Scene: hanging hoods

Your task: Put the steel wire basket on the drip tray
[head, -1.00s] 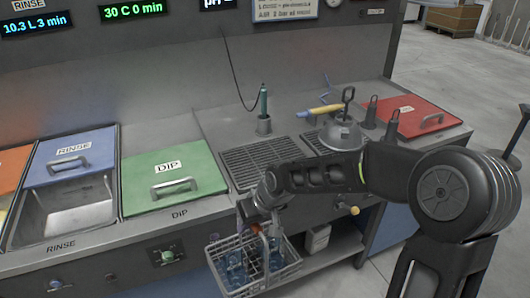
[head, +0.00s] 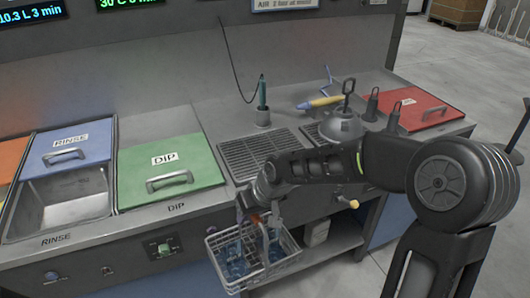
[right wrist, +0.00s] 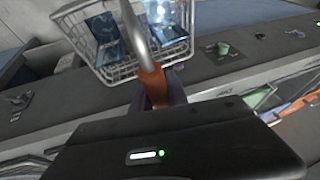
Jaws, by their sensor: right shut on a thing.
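The steel wire basket (head: 284,262) hangs in front of the counter's front edge, with blue-tinted glassy items inside. My right gripper (head: 262,212) is shut on its tall handle. In the right wrist view, the handle's orange grip (right wrist: 152,82) is at the jaws and the basket (right wrist: 108,66) is beyond it. A grated drip tray (head: 240,158) is set in the counter, behind and above the basket in the head view. My right forearm covers part of its right side. My left gripper is not in view.
A green DIP lid (head: 200,150) with a handle lies left of the drip tray. Further left is an open RINSE sink (head: 75,200). A steel dome (head: 342,128) stands on a second grate (head: 308,134) at right. A teal-handled tool (head: 262,92) stands upright behind the tray.

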